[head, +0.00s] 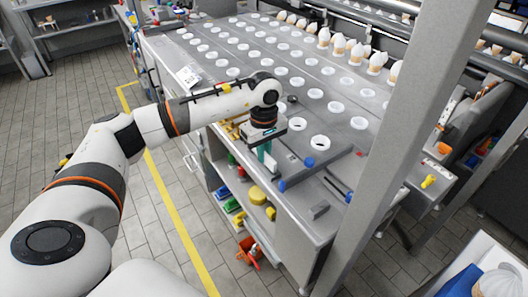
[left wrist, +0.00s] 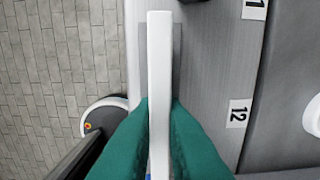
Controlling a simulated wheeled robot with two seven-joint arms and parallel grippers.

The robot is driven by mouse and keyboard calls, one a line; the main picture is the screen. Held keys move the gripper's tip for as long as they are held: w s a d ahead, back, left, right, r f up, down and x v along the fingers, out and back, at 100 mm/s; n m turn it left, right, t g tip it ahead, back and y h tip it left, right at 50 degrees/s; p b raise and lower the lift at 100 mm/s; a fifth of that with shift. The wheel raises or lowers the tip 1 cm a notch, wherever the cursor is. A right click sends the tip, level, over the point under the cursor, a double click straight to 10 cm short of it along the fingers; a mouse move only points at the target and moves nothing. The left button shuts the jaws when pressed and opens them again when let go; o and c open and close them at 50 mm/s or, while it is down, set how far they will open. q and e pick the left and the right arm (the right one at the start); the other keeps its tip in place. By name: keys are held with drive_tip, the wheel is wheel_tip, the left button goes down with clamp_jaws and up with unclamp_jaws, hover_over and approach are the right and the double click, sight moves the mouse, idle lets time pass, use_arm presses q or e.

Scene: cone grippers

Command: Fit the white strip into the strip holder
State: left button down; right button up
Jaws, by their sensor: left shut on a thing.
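My left gripper (head: 266,156) is over the near edge of the metal table, with green fingers pointing down. In the left wrist view its two green fingers (left wrist: 159,118) are shut on the white strip (left wrist: 159,55), which stretches forward from between them. A darker grey rectangular piece (left wrist: 176,50) shows behind the strip on both sides and may be the strip holder. The strip overlaps it; I cannot tell whether they touch. In the head view the strip is too small to make out. My right gripper is not in view.
The metal table (head: 222,53) has rows of white-rimmed holes. Number labels, one reading 12 (left wrist: 238,113), lie right of the strip. A grey post (head: 385,140) stands at the right. A shelf below holds coloured items.

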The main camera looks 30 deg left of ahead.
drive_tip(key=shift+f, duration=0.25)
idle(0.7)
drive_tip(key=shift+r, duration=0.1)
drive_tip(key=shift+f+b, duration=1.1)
drive_tip(key=shift+b, duration=0.15)
idle(5.7)
